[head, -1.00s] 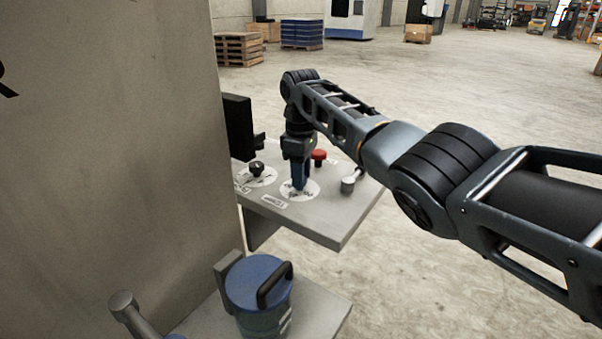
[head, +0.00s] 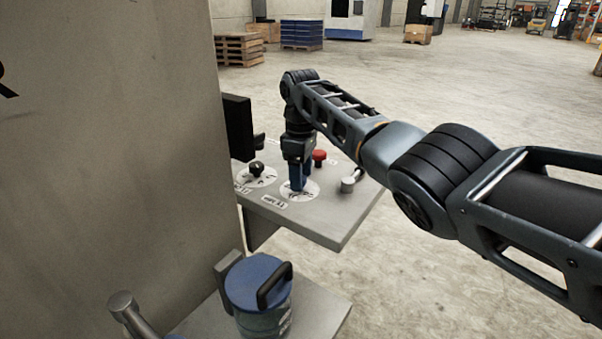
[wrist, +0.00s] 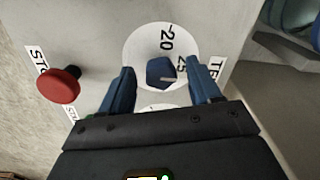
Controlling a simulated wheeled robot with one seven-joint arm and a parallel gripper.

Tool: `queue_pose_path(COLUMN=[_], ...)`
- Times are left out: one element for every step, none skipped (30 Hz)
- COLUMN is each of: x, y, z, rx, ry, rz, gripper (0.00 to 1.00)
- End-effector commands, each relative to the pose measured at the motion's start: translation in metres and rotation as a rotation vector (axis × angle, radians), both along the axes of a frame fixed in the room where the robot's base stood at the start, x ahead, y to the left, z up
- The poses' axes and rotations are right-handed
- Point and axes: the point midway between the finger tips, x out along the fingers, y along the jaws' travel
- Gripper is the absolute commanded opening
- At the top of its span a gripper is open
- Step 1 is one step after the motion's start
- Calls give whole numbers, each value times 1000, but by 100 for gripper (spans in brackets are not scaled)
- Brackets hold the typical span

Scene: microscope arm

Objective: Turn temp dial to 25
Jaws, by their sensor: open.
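The temp dial (wrist: 160,72) is a blue knob on a round white scale plate, with a pale pointer line on it. The scale plate (wrist: 143,45) shows the numbers 20 and 25 in the wrist view; the pointer line lies close to the 25. In the head view the scale plate (head: 313,190) lies on the grey panel and my gripper hides the knob. My gripper (wrist: 162,78) is open, pointing down, with one blue finger on each side of the knob and gaps visible. It also shows over the dial in the head view (head: 299,188).
A red stop button (wrist: 59,85) stands beside the dial; it is behind my gripper in the head view (head: 319,155). A black knob (head: 257,168) sits left of the dial and a metal lever (head: 349,184) right. A blue-lidded container (head: 258,283) stands below.

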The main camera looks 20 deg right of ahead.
Motion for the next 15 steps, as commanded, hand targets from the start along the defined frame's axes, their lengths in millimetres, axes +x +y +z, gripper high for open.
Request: queue_pose_path(x=[0,0,1,1,1,1,1,1,1,1,1,1,1,1,1], y=[0,0,0,0,0,0,0,0,0,0,0,0,0,0,0], z=[2,4,7,10,14,21,26,31,38,43,48,53,57,61,66], rx=[0,0,0,0,0,0,0,0,0,0,0,0,0,0,0], ry=[-1,-1,-3,-3,-3,-4,-5,-4,-5,-5,-4,-4,-2,-2,-2], rz=[0,0,0,0,0,1,1,0,1,1,1,0,0,0,0], gripper=[63,63,63,63,63,63,63,63,63,63,63,63,63,63,63])
